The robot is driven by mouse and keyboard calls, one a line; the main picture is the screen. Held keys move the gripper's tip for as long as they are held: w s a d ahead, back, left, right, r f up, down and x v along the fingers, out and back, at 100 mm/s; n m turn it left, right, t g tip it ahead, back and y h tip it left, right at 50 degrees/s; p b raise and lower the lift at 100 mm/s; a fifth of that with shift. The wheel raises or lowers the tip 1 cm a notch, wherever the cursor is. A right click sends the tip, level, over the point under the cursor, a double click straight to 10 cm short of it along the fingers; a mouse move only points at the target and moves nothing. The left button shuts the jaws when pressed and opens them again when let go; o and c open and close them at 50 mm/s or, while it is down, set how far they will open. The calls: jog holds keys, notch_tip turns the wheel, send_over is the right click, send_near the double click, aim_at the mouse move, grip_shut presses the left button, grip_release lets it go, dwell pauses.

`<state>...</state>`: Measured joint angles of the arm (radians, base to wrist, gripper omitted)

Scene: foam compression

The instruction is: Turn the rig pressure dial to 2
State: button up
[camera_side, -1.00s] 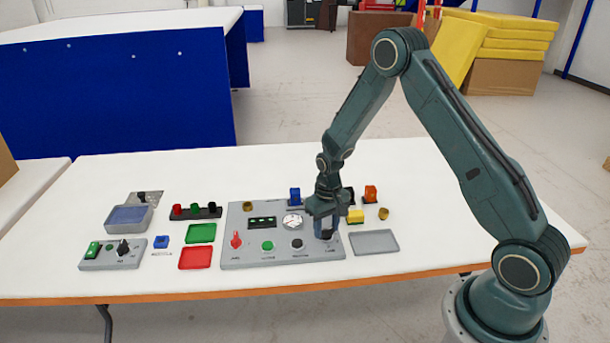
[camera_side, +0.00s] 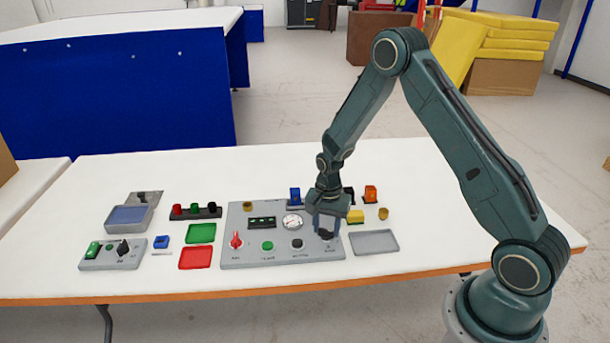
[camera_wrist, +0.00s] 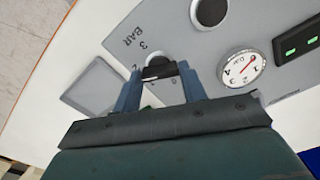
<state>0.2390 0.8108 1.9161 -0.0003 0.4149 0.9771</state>
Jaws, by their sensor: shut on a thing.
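The black pressure dial (camera_side: 326,234) sits at the right end of the grey rig panel (camera_side: 285,256). In the wrist view the dial (camera_wrist: 160,70) shows between my two blue fingers, with a pale line across it. My gripper (camera_side: 327,230) points down over the panel and is shut on the dial, one finger on each side; it also fills the lower wrist view (camera_wrist: 159,72). The printed 3 and BAR are readable beside the dial, and a 2 is partly hidden by a finger. Which mark the line meets is unclear.
A round gauge (camera_side: 292,222) and a black button (camera_side: 297,244) lie left of the dial, with a red knob (camera_side: 236,241) farther left. A grey tray (camera_side: 374,242) is just right of the panel.

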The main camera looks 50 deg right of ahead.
aim_at(326, 230)
jog(key=shift+m, duration=0.5)
jog(key=o, duration=1)
jog(key=shift+r, duration=0.1)
jog(key=shift+r, duration=6.85)
